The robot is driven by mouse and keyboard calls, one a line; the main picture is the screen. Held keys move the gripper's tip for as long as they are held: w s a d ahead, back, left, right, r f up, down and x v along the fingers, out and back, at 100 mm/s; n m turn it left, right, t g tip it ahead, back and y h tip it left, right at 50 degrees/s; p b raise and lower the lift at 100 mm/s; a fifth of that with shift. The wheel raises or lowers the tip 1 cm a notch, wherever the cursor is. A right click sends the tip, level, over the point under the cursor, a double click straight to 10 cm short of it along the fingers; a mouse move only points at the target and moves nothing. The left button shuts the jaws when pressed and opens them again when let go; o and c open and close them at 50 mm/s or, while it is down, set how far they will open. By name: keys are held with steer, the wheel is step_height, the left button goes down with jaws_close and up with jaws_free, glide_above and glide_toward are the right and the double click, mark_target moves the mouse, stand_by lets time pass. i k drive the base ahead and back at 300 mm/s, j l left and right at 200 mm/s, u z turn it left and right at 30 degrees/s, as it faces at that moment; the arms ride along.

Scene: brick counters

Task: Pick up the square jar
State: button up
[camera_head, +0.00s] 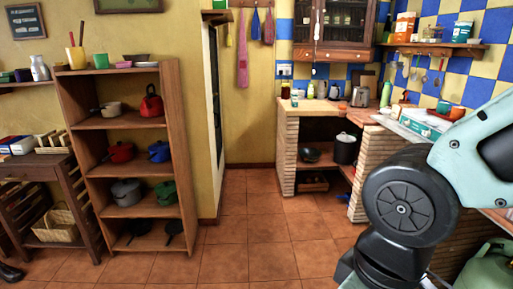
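I cannot make out for sure which thing is the square jar. A small dark jar (285,90) stands at the left end of the far brick counter, too small to tell its shape. More small containers stand to its right on the same counter. My arm fills the right side of the view and hides part of the right counter. My gripper is not in view.
A wooden shelf unit (148,199) with pots stands at the left. The far brick counter (290,162) has a toaster (361,97) and a green bottle (386,94) on top. The tiled floor (262,240) between is clear. A green container (487,270) stands at lower right.

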mark_target(426, 34)
steer(key=i+l, duration=0.2)
steer(key=i, duration=0.3)
steer(key=i+l, duration=0.2)
steer(key=i, duration=0.3)
steer(key=i+l, duration=0.2)
steer(key=i, duration=0.3)
steer(key=i+l, duration=0.2)
steer(key=i, duration=0.3)
steer(key=i+l, duration=0.2)
steer(key=i, duration=0.3)
steer(key=i+l, duration=0.2)
steer(key=i, duration=0.3)
steer(key=z, duration=1.4)
